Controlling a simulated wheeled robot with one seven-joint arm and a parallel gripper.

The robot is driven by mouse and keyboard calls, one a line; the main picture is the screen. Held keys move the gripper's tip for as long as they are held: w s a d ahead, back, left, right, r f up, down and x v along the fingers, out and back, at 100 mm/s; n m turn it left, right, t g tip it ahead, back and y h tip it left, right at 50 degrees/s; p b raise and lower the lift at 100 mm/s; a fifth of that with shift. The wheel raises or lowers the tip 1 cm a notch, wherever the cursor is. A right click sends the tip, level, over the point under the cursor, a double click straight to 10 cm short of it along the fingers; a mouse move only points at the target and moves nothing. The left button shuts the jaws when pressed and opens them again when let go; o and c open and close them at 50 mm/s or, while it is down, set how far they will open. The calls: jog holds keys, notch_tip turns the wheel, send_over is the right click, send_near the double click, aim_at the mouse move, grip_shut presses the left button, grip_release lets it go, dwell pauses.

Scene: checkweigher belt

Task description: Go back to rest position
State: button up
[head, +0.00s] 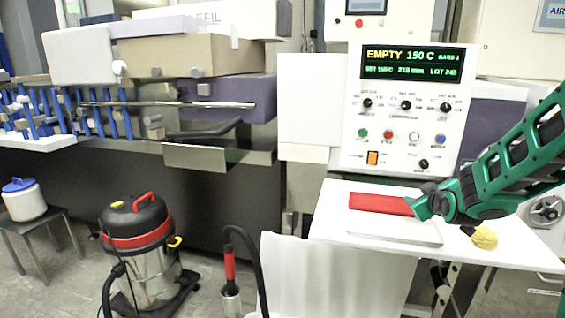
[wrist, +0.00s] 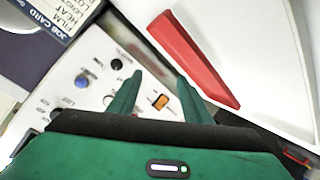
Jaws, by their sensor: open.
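My gripper (head: 418,207) is at the end of my green arm, which reaches in from the right in the head view. It is low, in front of the control panel (head: 350,135) and by the right end of a red flat piece (head: 378,203). In the wrist view my gripper (wrist: 158,92) has its two green fingers apart, with nothing between them. Behind the fingers are the panel's knobs and orange switch (wrist: 159,101). The red piece also shows in the wrist view (wrist: 195,58), right of the fingers. I cannot tell whether the gripper touches anything.
A white table (head: 325,228) holds a white tray (head: 400,231), with a yellow knobbly thing (head: 484,238) at right. A display (head: 415,62) reads EMPTY 150 C. A vacuum cleaner (head: 140,250) stands on the floor at left. A job card (wrist: 35,22) shows in the wrist view.

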jog(key=s+a+f+m+g+y, duration=0.1)
jog(key=s+a+m+g, duration=0.2)
jog(key=s, duration=0.6)
jog(key=s+a+f+g+y, duration=0.1)
jog(key=s+a+g, duration=0.3)
jog(key=s, duration=0.6)
jog(key=s+a+f+m+g+y, duration=0.1)
jog(key=s+a+m+g, duration=0.1)
jog(key=s+a, duration=0.55)
jog(key=s+d+f+m+g, duration=0.1)
jog(key=s+d+m+g, duration=0.1)
jog(key=s+d, duration=0.4)
jog(key=s+d+f+m+g, duration=0.1)
jog(key=s+d+m+g, duration=0.1)
jog(key=s+d+m, duration=0.2)
jog(key=s+d, duration=0.3)
jog(key=s, duration=0.4)
jog(key=shift+s, duration=0.25)
jog(key=shift+d, duration=0.1)
